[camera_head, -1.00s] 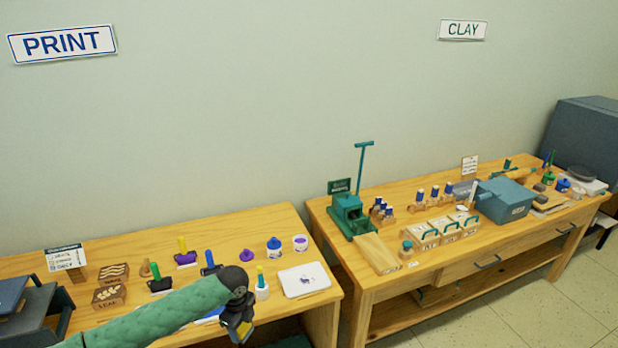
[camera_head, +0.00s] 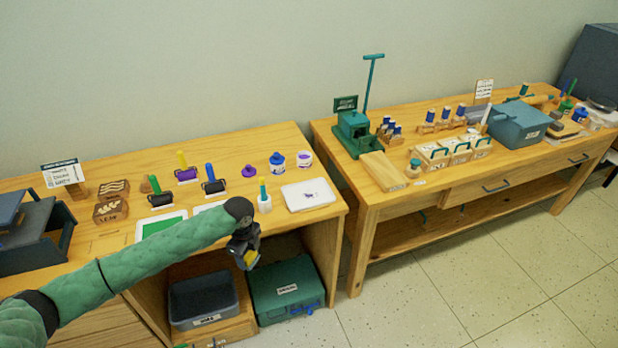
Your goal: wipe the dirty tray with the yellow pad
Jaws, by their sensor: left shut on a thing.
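My left gripper (camera_head: 244,248) hangs at the end of my green arm, in front of the left table's front edge. It is shut on the yellow pad (camera_head: 250,259), of which only a small part shows below the dark fingers. A white tray (camera_head: 296,203) with a purple mark lies on the table's right end, right of and behind the gripper, apart from it. A green-faced white tray (camera_head: 149,228) lies to the left. Another pale tray (camera_head: 201,209) is partly hidden by my arm. My right gripper is not in view.
Ink rollers (camera_head: 212,182), ink jars (camera_head: 277,163) and a white pot (camera_head: 264,202) with a green-handled tool stand near the trays. Below are a grey bin (camera_head: 203,301) and a green box (camera_head: 288,287). A second table (camera_head: 440,187) stands right, across a gap.

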